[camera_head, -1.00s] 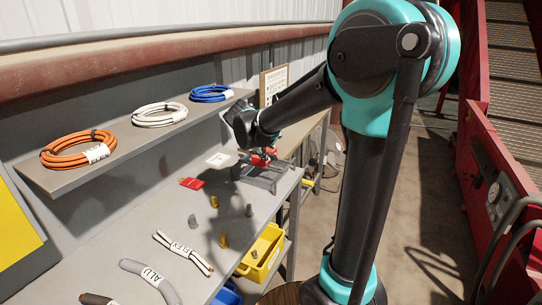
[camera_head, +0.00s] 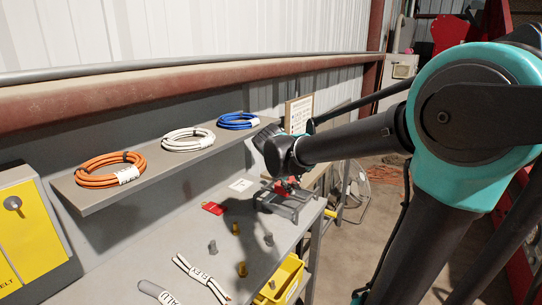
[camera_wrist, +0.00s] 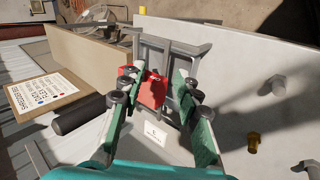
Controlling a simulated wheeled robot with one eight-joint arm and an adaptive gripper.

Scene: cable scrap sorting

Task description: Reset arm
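My gripper (camera_wrist: 152,100) is open, with its two green-sided fingers well apart in the wrist view. It appears empty. In that view a red block (camera_wrist: 150,88) on a grey metal frame (camera_wrist: 185,48) lies beyond and between the fingers; I cannot tell how far below them it is. In the head view my arm reaches from the right over the bench, its wrist above the grey fixture (camera_head: 284,205) with its red part. The fingers are mostly hidden there by the wrist.
The grey bench (camera_head: 130,262) holds a red piece (camera_head: 213,208), several small grey and brass pegs, and labelled cable pieces (camera_head: 201,277). A shelf (camera_head: 95,200) above carries orange, white and blue coils. A yellow bin (camera_head: 281,281) sits at the bench's front side. A notice board (camera_head: 299,113) stands behind.

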